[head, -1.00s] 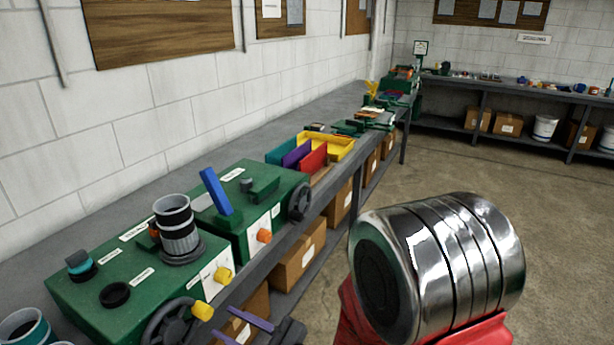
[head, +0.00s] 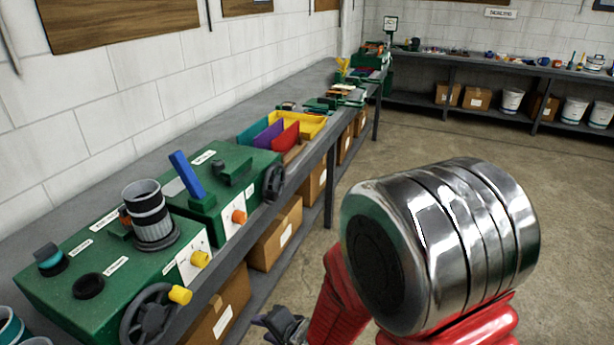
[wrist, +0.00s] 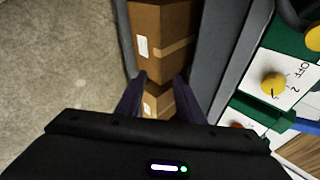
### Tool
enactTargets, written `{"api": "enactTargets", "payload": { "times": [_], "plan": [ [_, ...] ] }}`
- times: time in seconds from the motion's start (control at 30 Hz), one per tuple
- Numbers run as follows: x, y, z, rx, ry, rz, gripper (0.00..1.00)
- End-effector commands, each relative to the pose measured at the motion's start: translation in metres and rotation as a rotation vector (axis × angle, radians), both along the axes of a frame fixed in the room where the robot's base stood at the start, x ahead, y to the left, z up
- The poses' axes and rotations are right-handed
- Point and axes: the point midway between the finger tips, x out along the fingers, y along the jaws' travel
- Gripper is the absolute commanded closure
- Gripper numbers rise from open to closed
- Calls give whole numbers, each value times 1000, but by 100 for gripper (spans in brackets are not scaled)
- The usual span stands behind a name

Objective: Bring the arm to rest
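My gripper shows in the wrist view (wrist: 158,82) with its two dark purple fingers apart and nothing between them. In the head view my gripper (head: 272,322) is small and low in the picture, in front of the bench edge and lower shelf. My red and chrome arm fills the lower right of the head view and hides part of the floor. The gripper appears clear of the green machine (head: 60,290), whose yellow knob (wrist: 274,84) shows at the right of the wrist view.
The long grey bench (head: 290,88) runs along the left wall. Cardboard boxes (head: 277,236) sit on its lower shelf. A handwheel (head: 150,315) and yellow knobs project from the machine front. A yellow tray (head: 313,124) stands farther back. Open floor (head: 400,150) lies to the right.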

Motion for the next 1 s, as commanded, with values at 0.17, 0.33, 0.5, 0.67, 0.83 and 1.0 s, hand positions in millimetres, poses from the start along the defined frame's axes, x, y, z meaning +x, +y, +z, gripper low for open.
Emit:
{"api": "enactTargets", "payload": {
  "times": [0.17,0.33,0.5,0.67,0.83,1.0],
  "plan": [
    [5,-38,3,-238,-58,74,66],
    [4,-77,11,-448,-76,160,66],
    [-5,-115,28,-630,-62,255,66],
    [-21,-150,50,-765,-25,357,66],
    [-44,-179,77,-857,23,465,66],
    [-69,-200,105,-899,60,558,66]
  ]
}}
